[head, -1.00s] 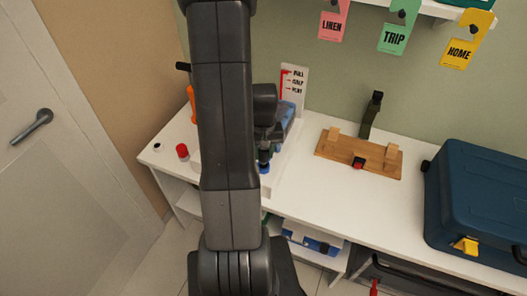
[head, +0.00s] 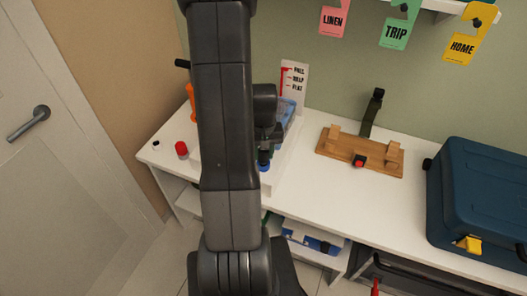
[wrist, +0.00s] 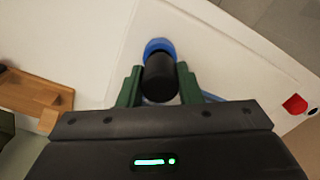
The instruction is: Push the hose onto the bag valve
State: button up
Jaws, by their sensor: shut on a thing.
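My gripper (wrist: 159,84) has its green fingers on either side of a black cylindrical end piece, which I take for the hose end (wrist: 159,78), and is shut on it. A blue ring (wrist: 159,46) shows right beyond the black piece in the wrist view; I cannot tell whether it belongs to the hose or the valve, or whether the parts are joined. In the head view a dark and blue piece (head: 264,160) hangs below the gripper. A translucent blue bag (head: 287,112) lies behind it, mostly hidden by my arm. The valve is not clearly seen.
A sign with a red scale (head: 291,78) stands behind the bag. A wooden stand (head: 345,152) and a dark blue case (head: 480,200) are to the right. A red cap (head: 182,149) and an orange object (head: 192,105) are left. White counter lies bare between sign and stand.

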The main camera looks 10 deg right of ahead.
jog(key=shift+f+b, duration=0.65)
jog(key=shift+f, duration=0.2)
jog(key=o, duration=1.2)
jog(key=shift+r, duration=0.1)
notch_tip(320, 180, up, 14)
jog(key=shift+f, duration=0.1)
jog(key=shift+f, duration=0.1)
notch_tip(320, 180, down, 14)
jog(key=shift+r, duration=0.35)
dwell(0.3)
